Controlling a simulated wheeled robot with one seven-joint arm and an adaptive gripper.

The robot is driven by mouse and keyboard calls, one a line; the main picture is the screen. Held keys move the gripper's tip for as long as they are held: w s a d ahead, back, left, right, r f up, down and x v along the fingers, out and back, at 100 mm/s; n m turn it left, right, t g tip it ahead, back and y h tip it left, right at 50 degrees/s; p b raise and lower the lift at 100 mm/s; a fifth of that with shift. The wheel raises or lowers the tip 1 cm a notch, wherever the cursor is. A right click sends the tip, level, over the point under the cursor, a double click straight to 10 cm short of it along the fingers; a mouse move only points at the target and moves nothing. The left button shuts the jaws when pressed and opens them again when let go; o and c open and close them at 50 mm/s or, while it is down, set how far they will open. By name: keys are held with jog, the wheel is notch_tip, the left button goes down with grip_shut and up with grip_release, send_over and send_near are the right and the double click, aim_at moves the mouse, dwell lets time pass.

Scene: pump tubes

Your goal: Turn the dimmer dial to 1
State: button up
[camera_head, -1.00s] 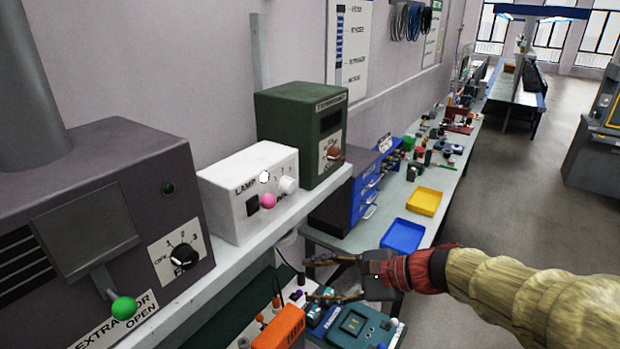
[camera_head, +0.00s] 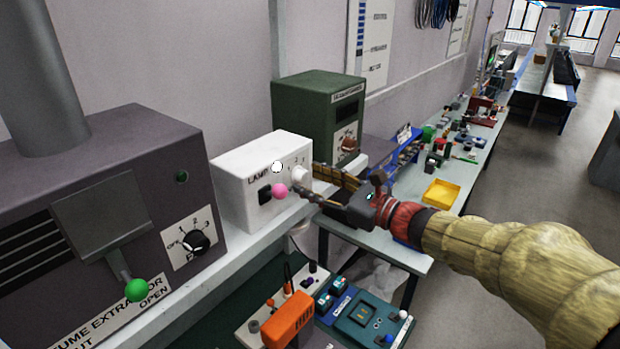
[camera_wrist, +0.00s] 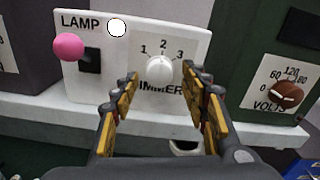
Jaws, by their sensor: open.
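The white lamp box (camera_head: 236,175) stands on the shelf, with a white dimmer dial (camera_head: 298,177) on its front. In the wrist view the dial (camera_wrist: 160,69) sits below the marks 1, 2 and 3, above the partly covered word DIMMER. I cannot make out a pointer on the dial. My gripper (camera_head: 322,184) is in front of the box's right end, its fingers pointing at the dial. In the wrist view my gripper (camera_wrist: 163,88) is open, with one finger to each side of the dial. The dial appears between the fingertips; contact cannot be told.
A pink-knobbed lamp switch (camera_wrist: 69,46) and a white round lamp (camera_wrist: 117,28) are left of the dial. A green box with a brown volts dial (camera_wrist: 287,94) stands to the right. The dark fume extractor (camera_head: 100,190) is at the left. The shelf's front edge (camera_wrist: 60,108) runs below.

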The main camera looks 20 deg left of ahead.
jog(key=shift+w+a, duration=0.2)
jog(key=shift+a, duration=0.35)
jog(key=c, duration=0.4)
jog(key=c, duration=0.7)
jog(key=shift+c, duration=0.3)
